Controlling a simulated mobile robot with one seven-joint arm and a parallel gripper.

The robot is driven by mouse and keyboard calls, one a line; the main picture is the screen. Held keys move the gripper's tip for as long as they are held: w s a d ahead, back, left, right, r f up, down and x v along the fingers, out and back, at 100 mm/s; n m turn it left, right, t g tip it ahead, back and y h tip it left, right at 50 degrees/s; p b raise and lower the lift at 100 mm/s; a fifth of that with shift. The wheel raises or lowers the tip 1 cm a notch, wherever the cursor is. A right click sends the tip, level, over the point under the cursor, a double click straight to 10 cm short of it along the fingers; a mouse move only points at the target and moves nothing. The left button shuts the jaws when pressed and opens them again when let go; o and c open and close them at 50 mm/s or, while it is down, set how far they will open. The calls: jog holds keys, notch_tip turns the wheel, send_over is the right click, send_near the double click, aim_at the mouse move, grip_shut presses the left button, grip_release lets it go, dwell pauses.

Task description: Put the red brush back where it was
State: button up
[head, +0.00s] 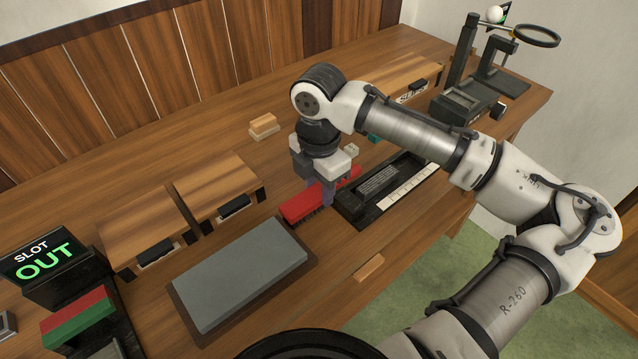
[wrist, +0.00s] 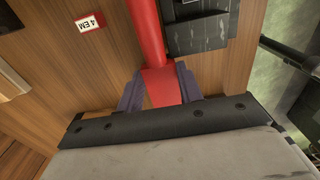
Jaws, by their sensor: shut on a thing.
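The red brush (head: 301,206) is long, with a red back and dark bristles along its lower side. It lies between the grey slab and the black tray in the head view. My gripper (head: 325,190) points down over its middle and is shut on it. In the wrist view, the red brush (wrist: 159,84) runs between the two dark fingers of my gripper (wrist: 160,88), and its narrower part extends up the picture. Part of the brush is hidden by my gripper in the head view. I cannot tell whether it touches the table.
A black tray (head: 350,210) with white pieces is right beside the brush. A grey slab (head: 240,272) is at front left. Lidded wooden boxes (head: 215,183), a "SLOT OUT" sign (head: 45,255) and a red-green block (head: 78,317) stand left. A small wooden block (head: 369,268) lies in front.

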aim_at(320, 192)
jog(key=shift+f, duration=0.15)
jog(key=o, duration=1)
jog(key=shift+c, duration=0.2)
notch_tip(320, 192, up, 12)
jog(key=shift+r+b, duration=0.2)
jog(key=shift+b, duration=0.15)
jog(key=shift+s+f, duration=0.1)
